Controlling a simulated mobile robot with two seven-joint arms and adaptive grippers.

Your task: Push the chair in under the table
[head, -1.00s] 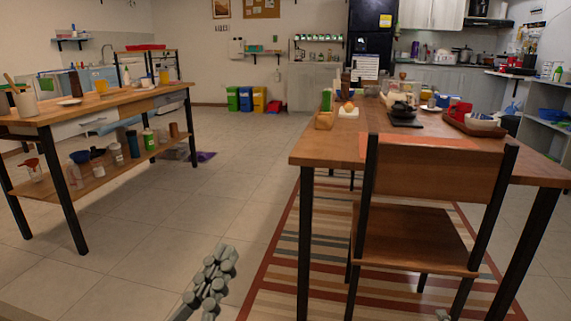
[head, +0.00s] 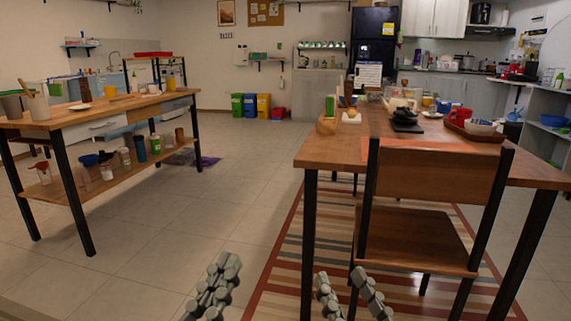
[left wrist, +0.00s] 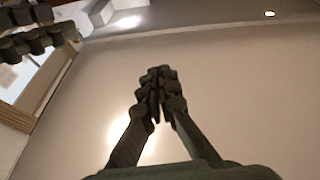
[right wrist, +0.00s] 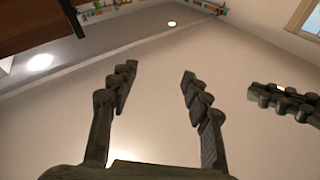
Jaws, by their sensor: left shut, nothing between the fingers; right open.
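The wooden chair (head: 437,178) with black posts stands at the near side of the wooden table (head: 330,149). Its backrest rises in front of the near table edge, and its seat (head: 415,240) shows below the tabletop. My left gripper (head: 222,270) is shut and empty at the bottom of the head view, left of the table; its closed fingers show in the left wrist view (left wrist: 158,82). Neither visibly touches the chair.
A striped rug (head: 280,260) lies under the table and chair. A wooden workbench (head: 110,112) with a lower shelf stands at the left. Tiled floor (head: 235,180) between them is clear. Dishes and a tray (head: 474,131) stand on the table.

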